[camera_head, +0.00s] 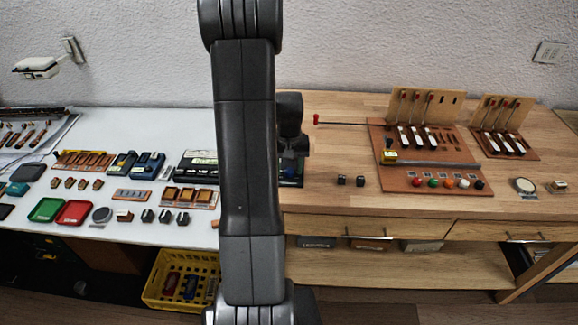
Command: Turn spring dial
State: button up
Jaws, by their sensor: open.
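A round, pale-faced dial (525,185) with a dark rim lies at the right end of the wooden bench, with a small label below it. A grey round disc (102,214) with a label lies on the white table at left. I cannot tell from the markings which is the spring dial. My arm rises through the middle of the view. My gripper (291,158) is partly hidden behind it, over the bench's left part, far from the pale dial. Its fingertips are hard to make out, and I see nothing held.
A red-tipped rod (317,119) lies behind. The bench front between blocks and board is clear.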

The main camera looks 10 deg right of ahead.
aim_at(289, 170)
jog(key=c, duration=1)
jog(key=shift+m+b, duration=0.55)
jog(key=shift+m, duration=0.75)
jog(key=o, duration=1)
notch_tip(289, 170, up, 14)
jog(key=shift+b, duration=0.4)
jog(key=shift+f, duration=0.1)
